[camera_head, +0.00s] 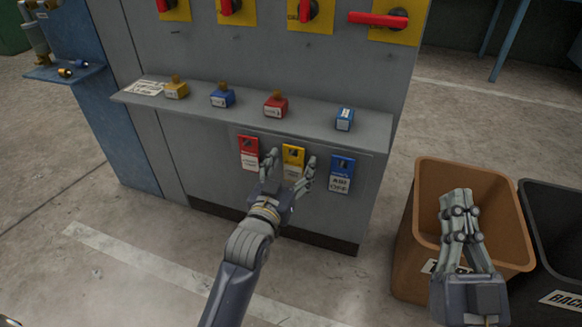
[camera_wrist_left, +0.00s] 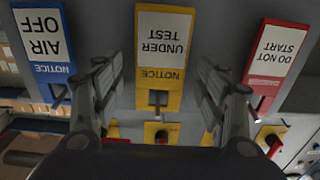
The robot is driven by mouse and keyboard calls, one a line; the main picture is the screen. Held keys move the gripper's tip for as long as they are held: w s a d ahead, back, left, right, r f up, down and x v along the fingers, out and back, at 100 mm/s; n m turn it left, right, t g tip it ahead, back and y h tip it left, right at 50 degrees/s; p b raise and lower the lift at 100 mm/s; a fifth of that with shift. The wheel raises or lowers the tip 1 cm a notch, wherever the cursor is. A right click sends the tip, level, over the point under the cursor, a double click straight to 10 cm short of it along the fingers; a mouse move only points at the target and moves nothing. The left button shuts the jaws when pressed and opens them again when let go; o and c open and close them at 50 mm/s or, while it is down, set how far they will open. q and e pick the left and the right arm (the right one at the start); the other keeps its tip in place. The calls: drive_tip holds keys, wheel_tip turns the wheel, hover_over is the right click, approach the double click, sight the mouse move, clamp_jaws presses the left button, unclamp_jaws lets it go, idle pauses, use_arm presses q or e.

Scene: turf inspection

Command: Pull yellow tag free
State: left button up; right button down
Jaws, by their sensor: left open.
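The yellow tag (camera_head: 293,157) hangs on the grey cabinet front below the shelf, between a red tag (camera_head: 249,152) and a blue tag (camera_head: 341,173). My left gripper (camera_head: 289,163) is open, with one finger on each side of the yellow tag. In the left wrist view the yellow tag (camera_wrist_left: 163,45) reads "NOTICE UNDER TEST" upside down and lies between the spread fingers (camera_wrist_left: 162,92). Contact with it cannot be told. My right gripper (camera_head: 457,198) appears shut and empty, above or in front of the brown bin.
The shelf (camera_head: 310,119) holds yellow, blue and red padlocks and a small blue box (camera_head: 345,118). Red-handled switches (camera_head: 380,20) sit above. A brown bin (camera_head: 410,250) and a black bin (camera_head: 550,215) stand at the right. A blue panel (camera_head: 120,140) stands at the left.

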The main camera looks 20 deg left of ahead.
use_arm(q)
drive_tip(key=shift+w, duration=0.1)
use_arm(e)
drive_tip(key=shift+r, duration=0.1)
use_arm(q)
drive_tip(key=c, duration=1.2)
drive_tip(key=shift+o, duration=0.2)
drive_tip(key=shift+r+p, duration=0.15)
drive_tip(key=shift+p, duration=0.15)
drive_tip(key=shift+r+p, duration=0.25)
drive_tip(key=shift+p, duration=0.15)
use_arm(e)
drive_tip(key=shift+w+d+f+g+h, duration=0.1)
drive_tip(key=shift+w+f+g+h, duration=0.2)
drive_tip(key=shift+f+g, duration=0.45)
drive_tip(key=shift+w+f+g+h, duration=0.15)
drive_tip(key=shift+w+f+g, duration=0.2)
drive_tip(key=shift+f, duration=0.8)
drive_tip(key=shift+w+d+f+g+h, duration=0.1)
drive_tip(key=shift+w+f+g+h, duration=0.15)
drive_tip(key=shift+f+g, duration=0.55)
use_arm(q)
drive_tip(key=shift+r, duration=0.1)
use_arm(e)
wheel_tip(320, 180, down, 2)
drive_tip(key=shift+g, duration=0.3)
